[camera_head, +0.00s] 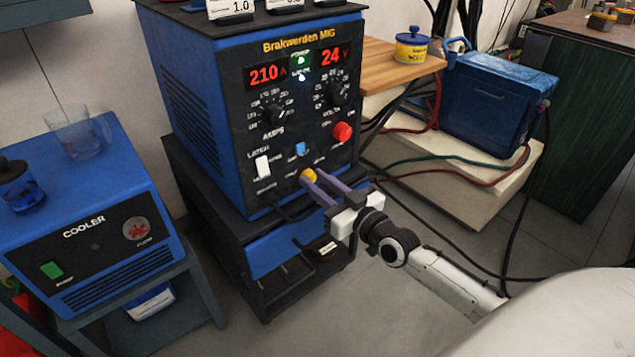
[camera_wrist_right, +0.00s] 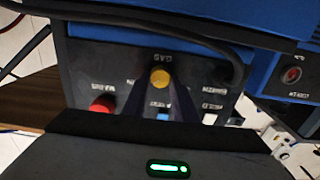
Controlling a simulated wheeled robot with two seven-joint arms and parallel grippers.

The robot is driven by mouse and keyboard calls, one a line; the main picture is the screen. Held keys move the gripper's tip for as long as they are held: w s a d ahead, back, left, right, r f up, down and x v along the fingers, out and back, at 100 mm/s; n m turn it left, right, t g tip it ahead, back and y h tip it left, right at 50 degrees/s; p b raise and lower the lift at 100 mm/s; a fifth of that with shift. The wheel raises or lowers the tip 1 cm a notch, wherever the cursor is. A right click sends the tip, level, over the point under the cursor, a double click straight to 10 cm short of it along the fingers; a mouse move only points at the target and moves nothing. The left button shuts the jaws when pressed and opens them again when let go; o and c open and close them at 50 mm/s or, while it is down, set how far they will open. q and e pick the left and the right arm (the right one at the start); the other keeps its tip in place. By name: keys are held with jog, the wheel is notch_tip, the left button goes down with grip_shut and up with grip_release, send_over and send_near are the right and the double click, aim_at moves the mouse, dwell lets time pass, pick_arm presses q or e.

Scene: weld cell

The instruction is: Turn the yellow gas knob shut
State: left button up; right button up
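The yellow gas knob (camera_head: 308,175) sits low on the front panel of the blue and black welder (camera_head: 205,100), below a blue button. It also shows in the right wrist view (camera_wrist_right: 160,78), under the upside-down word GAS. My right gripper (camera_head: 312,179) reaches in from the lower right, with its two purple fingers at the knob. The gap between the fingertips is about as wide as the knob, and they appear closed on its sides. The knob's pointer direction is too small to read. My left gripper is not in view.
A red knob (camera_head: 342,132) and a white switch (camera_head: 263,167) are on the same panel. The blue cooler (camera_head: 90,215) stands at the left. A cable runs under the panel, close to the right gripper. A wooden shelf (camera_head: 380,65) and blue toolbox (camera_head: 490,105) are at the right.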

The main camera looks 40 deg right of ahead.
jog(key=shift+n+p, duration=0.3)
jog(key=shift+p, duration=0.1)
jog(key=shift+r, duration=0.1)
jog(key=n+p, duration=0.3)
jog(key=shift+a+n, duration=0.15)
jog(key=shift+n, duration=0.25)
jog(key=n+p, duration=0.2)
jog(key=n, duration=0.2)
jog(key=shift+p, duration=0.4)
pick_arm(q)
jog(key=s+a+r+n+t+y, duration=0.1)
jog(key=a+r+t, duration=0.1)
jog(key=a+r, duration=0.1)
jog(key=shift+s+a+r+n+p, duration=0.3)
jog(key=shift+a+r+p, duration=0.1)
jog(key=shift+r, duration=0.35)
pick_arm(e)
jog(key=n, duration=0.9)
jog(key=shift+a+f, duration=0.1)
jog(key=shift+f, duration=0.25)
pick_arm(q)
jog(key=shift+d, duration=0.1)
pick_arm(e)
jog(key=shift+n, duration=0.4)
jog(key=o, duration=1)
